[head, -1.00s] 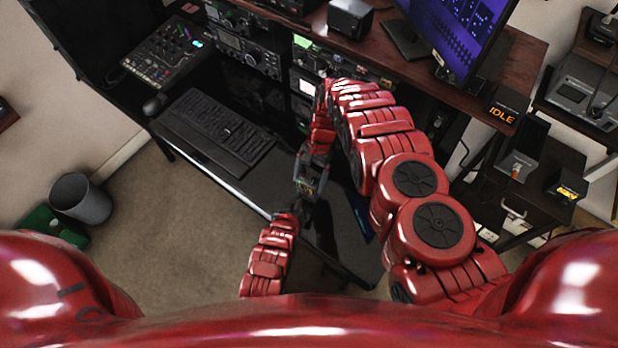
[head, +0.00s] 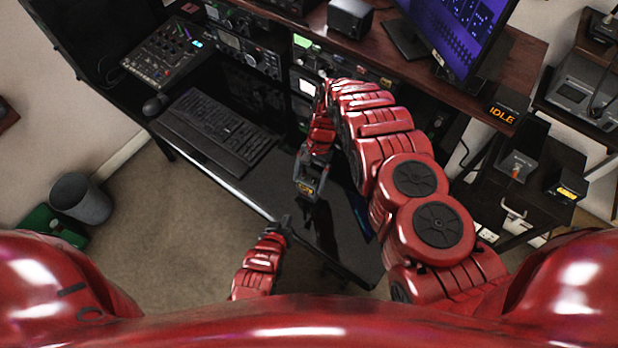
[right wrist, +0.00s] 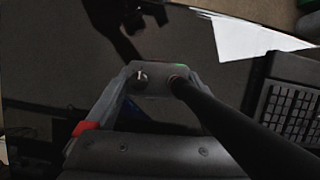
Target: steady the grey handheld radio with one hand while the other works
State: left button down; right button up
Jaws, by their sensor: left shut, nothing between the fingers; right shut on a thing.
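The grey handheld radio (head: 308,178) is held above the dark desk in the head view, with a small amber patch on its near end. My right gripper (head: 318,154) is shut on it. In the right wrist view, the radio's top face (right wrist: 159,77) shows a small knob (right wrist: 140,80) and a thick black antenna (right wrist: 235,125) running to the lower right. My left gripper (head: 284,222) is shut and empty near the desk's front edge, below and left of the radio, with a gap between them.
A black keyboard (head: 215,132) lies on the desk left of the radio. A mixer panel (head: 168,50) and radio sets (head: 243,53) stand behind. A monitor (head: 465,35) is on the upper shelf. The desk's front edge is clear left of my left gripper.

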jog(key=o, duration=1.4)
jog(key=shift+r, duration=0.1)
